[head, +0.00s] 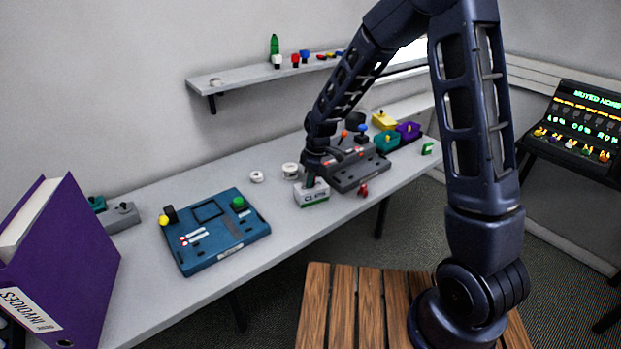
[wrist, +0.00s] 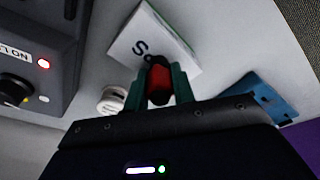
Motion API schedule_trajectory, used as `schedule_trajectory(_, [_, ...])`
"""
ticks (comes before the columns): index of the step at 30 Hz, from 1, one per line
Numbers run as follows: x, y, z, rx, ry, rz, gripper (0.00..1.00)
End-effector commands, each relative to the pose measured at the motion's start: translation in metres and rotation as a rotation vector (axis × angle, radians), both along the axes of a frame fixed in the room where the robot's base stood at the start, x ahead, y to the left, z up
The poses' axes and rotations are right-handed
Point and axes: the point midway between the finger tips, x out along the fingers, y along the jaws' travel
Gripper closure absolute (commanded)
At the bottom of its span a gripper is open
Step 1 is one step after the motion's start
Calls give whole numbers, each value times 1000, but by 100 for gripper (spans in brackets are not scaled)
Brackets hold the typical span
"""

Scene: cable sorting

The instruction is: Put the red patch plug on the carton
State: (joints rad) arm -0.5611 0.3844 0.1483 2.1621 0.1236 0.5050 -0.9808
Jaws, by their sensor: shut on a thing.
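My gripper (wrist: 158,92) is shut on the red patch plug (wrist: 159,76), which shows red with a dark end between the two green fingers. In the wrist view the white carton (wrist: 135,38) with black lettering lies just beyond the plug. In the head view my gripper (head: 310,181) is directly over the white and green carton (head: 312,198) on the table. The plug is hidden in the head view. I cannot tell whether the plug touches the carton top.
A grey console (head: 358,173) stands right of the carton, with a small red item (head: 363,190) at its front. White round rolls (head: 290,169) sit behind and left. A blue control panel (head: 215,232) lies further left. Teal (head: 387,140) and purple bins stand far right.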

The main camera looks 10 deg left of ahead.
Motion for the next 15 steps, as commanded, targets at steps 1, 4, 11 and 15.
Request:
schedule_trajectory(1, [0, 0, -1, 0, 0, 0, 98])
schedule_trajectory(4, [0, 0, -1, 0, 0, 0, 55])
schedule_trajectory(11, [0, 0, -1, 0, 0, 0, 53])
schedule_trajectory(15, [0, 0, 2, 0, 0, 0, 53])
